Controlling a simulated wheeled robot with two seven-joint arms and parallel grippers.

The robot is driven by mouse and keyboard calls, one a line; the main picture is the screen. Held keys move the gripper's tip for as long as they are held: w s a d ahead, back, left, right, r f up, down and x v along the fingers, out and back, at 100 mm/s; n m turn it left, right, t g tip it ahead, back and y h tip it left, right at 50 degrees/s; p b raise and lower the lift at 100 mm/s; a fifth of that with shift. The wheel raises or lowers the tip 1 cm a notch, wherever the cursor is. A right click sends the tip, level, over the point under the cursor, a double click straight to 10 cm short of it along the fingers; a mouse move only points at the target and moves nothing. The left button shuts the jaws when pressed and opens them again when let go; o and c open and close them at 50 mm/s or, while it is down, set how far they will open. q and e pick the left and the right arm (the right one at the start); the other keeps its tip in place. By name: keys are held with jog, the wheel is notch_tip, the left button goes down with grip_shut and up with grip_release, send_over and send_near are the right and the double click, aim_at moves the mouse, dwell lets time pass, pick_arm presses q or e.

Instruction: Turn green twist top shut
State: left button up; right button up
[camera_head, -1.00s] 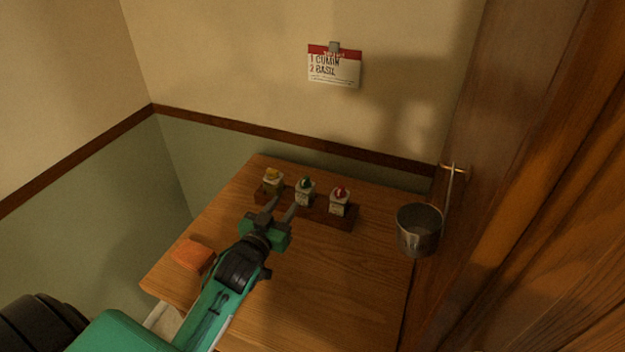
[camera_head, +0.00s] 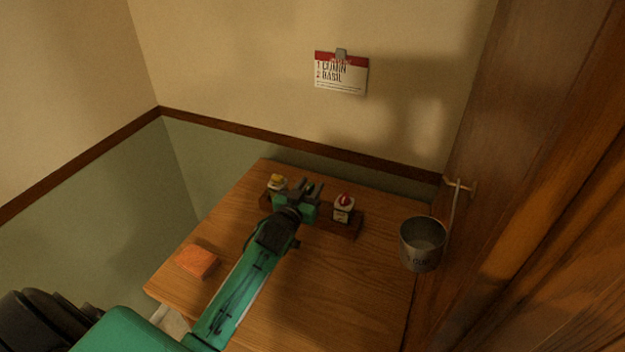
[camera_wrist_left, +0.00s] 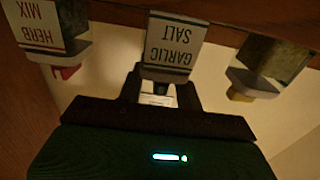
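The jar labelled garlic salt (camera_wrist_left: 176,42) appears upside down in the left wrist view, in the middle of the row. Its green top showed in the earlier head view; now I cannot make it out, and my gripper covers that spot in the head view. My left gripper (camera_head: 309,188) is at the middle jar, between the yellow-topped jar (camera_head: 277,184) and the red-topped jar (camera_head: 343,207). Its fingers stand apart, with a gap between them in the left wrist view (camera_wrist_left: 163,82). I cannot tell whether they touch the top. My right gripper is not in view.
The jars stand on a dark wooden rack (camera_head: 352,229) at the back of the wooden table (camera_head: 345,285). An orange block (camera_head: 197,261) lies at the left. A metal cup (camera_head: 422,245) hangs at the right. A card (camera_head: 341,75) is on the wall.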

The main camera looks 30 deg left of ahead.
pick_arm(q)
jog(key=shift+w, duration=1.05)
jog(key=c, duration=0.6)
jog(key=shift+m+h+p, duration=0.4)
jog(key=shift+h+p, duration=0.1)
jog(key=shift+h, duration=0.1)
jog(key=o, duration=0.6)
jog(key=shift+s+f, duration=0.1)
